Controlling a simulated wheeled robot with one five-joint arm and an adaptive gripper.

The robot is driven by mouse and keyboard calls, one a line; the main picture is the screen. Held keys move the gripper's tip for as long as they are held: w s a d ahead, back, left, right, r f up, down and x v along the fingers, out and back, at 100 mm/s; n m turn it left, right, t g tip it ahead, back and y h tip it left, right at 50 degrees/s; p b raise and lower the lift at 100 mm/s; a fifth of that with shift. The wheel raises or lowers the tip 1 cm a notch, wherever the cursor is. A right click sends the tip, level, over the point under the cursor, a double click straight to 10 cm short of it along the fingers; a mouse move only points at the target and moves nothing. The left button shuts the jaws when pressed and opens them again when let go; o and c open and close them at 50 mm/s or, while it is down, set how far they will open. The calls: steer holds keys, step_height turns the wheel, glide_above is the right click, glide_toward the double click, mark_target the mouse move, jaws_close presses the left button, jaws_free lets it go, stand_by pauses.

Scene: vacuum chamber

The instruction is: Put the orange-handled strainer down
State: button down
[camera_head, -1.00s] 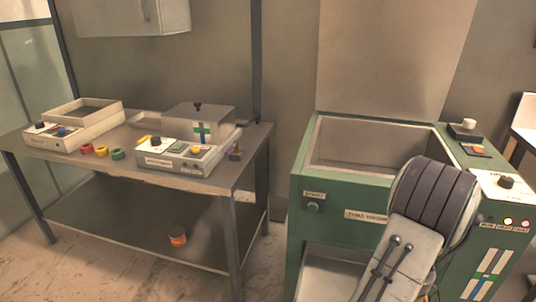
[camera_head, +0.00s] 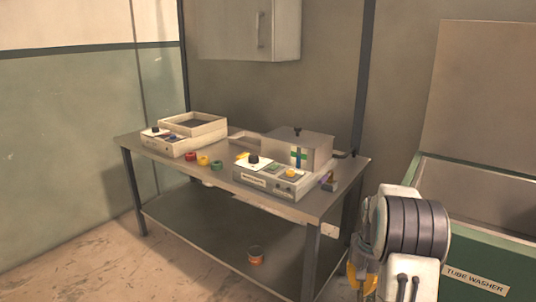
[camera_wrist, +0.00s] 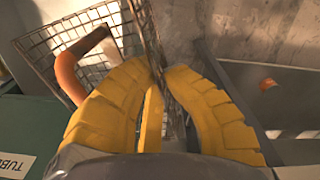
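The orange-handled strainer is a wire-mesh basket with a curved orange handle (camera_wrist: 68,78), at the upper left of the wrist view. My gripper (camera_wrist: 160,72) has its yellow fingers on both sides of the strainer's mesh wall, which runs between the fingertips. It appears shut on that wall, and the strainer hangs in the air. In the head view my gripper (camera_head: 361,278) shows only as a bit of yellow beside my arm, low right of the middle. The strainer cannot be made out there, hidden by my arm or out of frame.
A metal table (camera_head: 225,202) carries an open-topped box (camera_head: 196,123), a lidded unit (camera_head: 297,148), control boxes and small coloured rings. An orange-banded can (camera_head: 255,256) is on its lower shelf. The green tube washer (camera_head: 480,262) stands at right. Floor at left is clear.

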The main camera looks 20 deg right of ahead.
steer(key=w+a+f+n+b, duration=0.1)
steer(key=w+a+n, duration=0.25)
steer(key=a, duration=0.85)
steer(key=w+a+f+n+b, duration=0.1)
steer(key=w+a+n, duration=0.25)
steer(key=a, duration=0.85)
step_height(320, 180, up, 15)
steer(key=s+a+p, duration=0.1)
steer(key=p, duration=2.3)
